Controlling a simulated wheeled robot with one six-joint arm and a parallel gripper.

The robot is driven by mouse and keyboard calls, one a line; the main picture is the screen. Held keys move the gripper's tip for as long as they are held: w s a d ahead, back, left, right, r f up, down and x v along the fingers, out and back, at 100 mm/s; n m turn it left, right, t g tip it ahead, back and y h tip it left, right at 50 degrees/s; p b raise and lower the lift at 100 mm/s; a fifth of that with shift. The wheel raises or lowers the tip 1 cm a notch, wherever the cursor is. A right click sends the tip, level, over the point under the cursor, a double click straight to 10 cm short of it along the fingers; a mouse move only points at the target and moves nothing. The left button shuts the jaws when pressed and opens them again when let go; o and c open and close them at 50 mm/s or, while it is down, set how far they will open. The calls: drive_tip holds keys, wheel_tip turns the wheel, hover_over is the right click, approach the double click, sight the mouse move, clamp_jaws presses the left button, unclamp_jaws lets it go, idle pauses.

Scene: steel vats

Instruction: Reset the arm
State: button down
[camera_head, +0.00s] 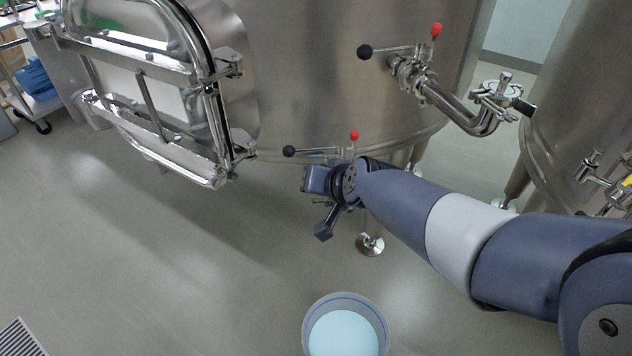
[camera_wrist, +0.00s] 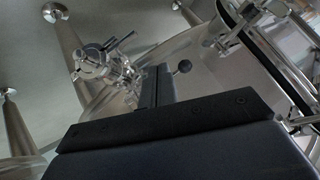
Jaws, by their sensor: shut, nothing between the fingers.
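My arm reaches in from the right in the head view. My gripper (camera_head: 323,231) is at its end, pointing down above the floor, in front of the lower part of a steel vat (camera_head: 310,75). In the wrist view my gripper (camera_wrist: 157,86) shows as dark fingers closed together with nothing between them. A valve handle with a black ball (camera_head: 289,151) and a red knob (camera_head: 354,135) is just above and behind my wrist. The black ball (camera_wrist: 185,66) also shows near the fingertips in the wrist view.
A bucket (camera_head: 383,316) of pale blue liquid stands on the floor below my arm. An open vat hatch door (camera_head: 150,95) juts out at the left. A pipe with valves (camera_head: 455,105) is at the upper right, by a second vat (camera_head: 580,90).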

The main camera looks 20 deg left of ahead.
drive_tip(key=s+d+r+p, duration=0.2)
drive_tip(key=s+r, duration=0.2)
drive_tip(key=shift+r, duration=0.2)
drive_tip(key=shift+w, duration=0.1)
drive_tip(key=w+a+f+b, duration=0.3)
drive_tip(key=w+f+b, duration=0.3)
drive_tip(key=f, duration=0.5)
drive_tip(key=shift+a+f+b, duration=0.15)
drive_tip(key=shift+b, duration=0.4)
